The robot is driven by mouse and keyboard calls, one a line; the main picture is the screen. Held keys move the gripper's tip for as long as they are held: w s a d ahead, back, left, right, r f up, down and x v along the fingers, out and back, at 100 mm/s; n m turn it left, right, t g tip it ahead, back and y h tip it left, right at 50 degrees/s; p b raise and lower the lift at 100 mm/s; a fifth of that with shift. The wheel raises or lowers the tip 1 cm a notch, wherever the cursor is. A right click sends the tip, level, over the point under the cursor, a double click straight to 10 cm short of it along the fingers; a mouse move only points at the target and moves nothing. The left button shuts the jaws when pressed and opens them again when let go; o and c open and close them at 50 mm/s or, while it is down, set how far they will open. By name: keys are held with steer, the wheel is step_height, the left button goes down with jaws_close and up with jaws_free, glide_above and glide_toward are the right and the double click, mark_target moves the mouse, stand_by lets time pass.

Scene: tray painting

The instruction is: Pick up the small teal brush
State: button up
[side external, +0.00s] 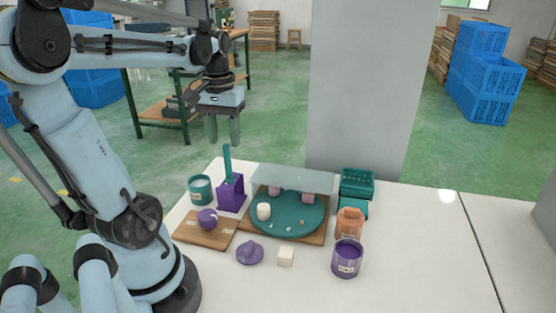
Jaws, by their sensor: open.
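The teal brush (227,163) stands upright in a purple square holder (231,194) at the back left of the white table. Its handle sticks up out of the holder and its lower end is hidden inside. My gripper (223,143) is open and points down, with its fingertips just above or around the top of the handle in this view. From this one view I cannot tell whether the fingers are in front of, behind or around the handle.
A teal jar (201,190) stands left of the holder. A teal round tray (287,226) lies to the right, with a clear panel (290,179) behind it. A wooden board (196,234) with a purple ball (207,218) is in front.

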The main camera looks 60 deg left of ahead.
glide_above(229, 178)
steer(key=shift+w+a+f, duration=0.1)
steer(key=shift+a+f, duration=0.1)
steer(key=shift+f, duration=1.35)
steer(key=shift+w+a+f, duration=0.1)
steer(key=shift+a+f, duration=0.1)
steer(key=shift+f, duration=1.35)
jaws_close()
